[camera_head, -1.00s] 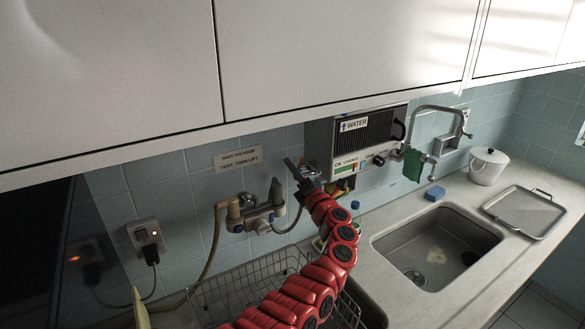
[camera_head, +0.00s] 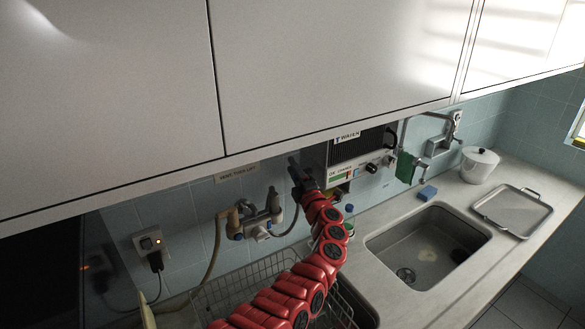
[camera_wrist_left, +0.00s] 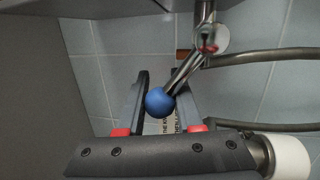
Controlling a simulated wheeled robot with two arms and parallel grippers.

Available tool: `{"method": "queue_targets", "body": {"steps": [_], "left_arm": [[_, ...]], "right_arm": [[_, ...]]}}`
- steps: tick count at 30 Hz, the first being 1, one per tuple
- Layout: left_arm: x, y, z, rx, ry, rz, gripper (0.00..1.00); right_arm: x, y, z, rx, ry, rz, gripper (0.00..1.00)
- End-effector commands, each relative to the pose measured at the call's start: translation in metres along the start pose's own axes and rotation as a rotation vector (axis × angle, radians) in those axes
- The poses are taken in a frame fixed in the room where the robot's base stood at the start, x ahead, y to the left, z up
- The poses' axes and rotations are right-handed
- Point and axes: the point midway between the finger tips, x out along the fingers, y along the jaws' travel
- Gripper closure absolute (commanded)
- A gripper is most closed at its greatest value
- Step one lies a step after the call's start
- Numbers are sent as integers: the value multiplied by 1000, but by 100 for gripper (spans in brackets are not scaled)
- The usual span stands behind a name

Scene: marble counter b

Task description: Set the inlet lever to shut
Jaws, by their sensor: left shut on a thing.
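A metal lever with a blue ball knob (camera_wrist_left: 160,101) shows in the left wrist view, its rod running up and right to a metal fitting (camera_wrist_left: 208,38). My left gripper (camera_wrist_left: 162,88) has its two fingers on either side of the knob end and is shut on the lever. In the head view my left gripper (camera_head: 297,172) is at the wall, just left of the water heater (camera_head: 352,150); its fingers and the heater's edge hide the lever there. No marking that tells the lever's setting is readable. My right gripper is not in view.
A wall tap with a hose (camera_head: 250,217) is left of my gripper. A wire rack (camera_head: 262,272) lies below my arm. The cabinet (camera_head: 330,60) overhangs closely above. The sink (camera_head: 428,248), blue sponge (camera_head: 427,193), white pot (camera_head: 480,165) and tray (camera_head: 513,211) are to the right.

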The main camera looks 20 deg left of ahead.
Motion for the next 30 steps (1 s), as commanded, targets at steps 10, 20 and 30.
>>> {"method": "queue_targets", "body": {"steps": [10,20,30], "left_arm": [[0,0,1,1,-2,-1,64],[0,0,0,0,-1,0,35],[-15,-2,2,-4,-5,0,35]], "right_arm": [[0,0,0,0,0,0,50],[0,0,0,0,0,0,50],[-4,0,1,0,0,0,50]]}}
